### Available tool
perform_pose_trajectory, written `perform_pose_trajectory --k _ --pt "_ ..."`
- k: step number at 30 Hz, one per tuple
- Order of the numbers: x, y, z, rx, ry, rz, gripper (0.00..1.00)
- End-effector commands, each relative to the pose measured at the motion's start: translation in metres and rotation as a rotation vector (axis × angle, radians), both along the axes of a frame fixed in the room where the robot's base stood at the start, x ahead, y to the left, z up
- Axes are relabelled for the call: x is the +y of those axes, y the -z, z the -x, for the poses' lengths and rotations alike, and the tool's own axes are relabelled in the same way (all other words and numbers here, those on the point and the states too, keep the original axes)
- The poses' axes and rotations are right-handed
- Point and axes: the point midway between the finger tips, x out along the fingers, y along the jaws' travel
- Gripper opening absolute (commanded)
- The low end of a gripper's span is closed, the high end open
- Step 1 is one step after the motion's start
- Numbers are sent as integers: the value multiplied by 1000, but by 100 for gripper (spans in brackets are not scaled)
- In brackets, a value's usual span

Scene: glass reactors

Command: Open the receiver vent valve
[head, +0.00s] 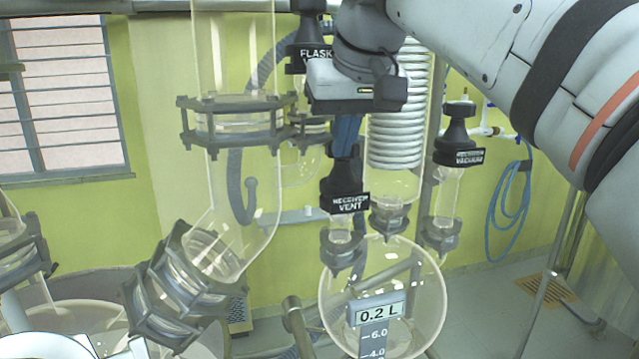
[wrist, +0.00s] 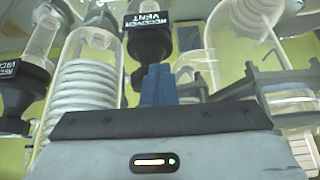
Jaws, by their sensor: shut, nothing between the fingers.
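The receiver vent valve (head: 344,184) has a black knob and a label reading "RECEIVER VENT". It stands on a glass neck on top of the round glass receiver (head: 412,282), which carries a "0.2 L" display. My gripper (head: 346,140) points down with its blue fingers shut, right at the top of the valve's knob; I cannot tell whether they touch it. In the wrist view, the blue fingers (wrist: 158,84) show in front of the valve, whose label (wrist: 148,36) is visible. The fingers hide part of the knob.
The receiver vacuum valve (head: 458,135) stands to the right, and a flask valve (head: 309,45) is behind left of my gripper. A glass coil condenser (head: 396,110) is close behind. A flanged glass column (head: 237,120) stands left.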

Motion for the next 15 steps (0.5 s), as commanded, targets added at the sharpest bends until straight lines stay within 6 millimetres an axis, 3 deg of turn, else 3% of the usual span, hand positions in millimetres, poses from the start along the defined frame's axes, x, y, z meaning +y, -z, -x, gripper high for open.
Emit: perform_pose_trajectory --k 15 --pt "-11 -1 -1 -3 2 0 0"
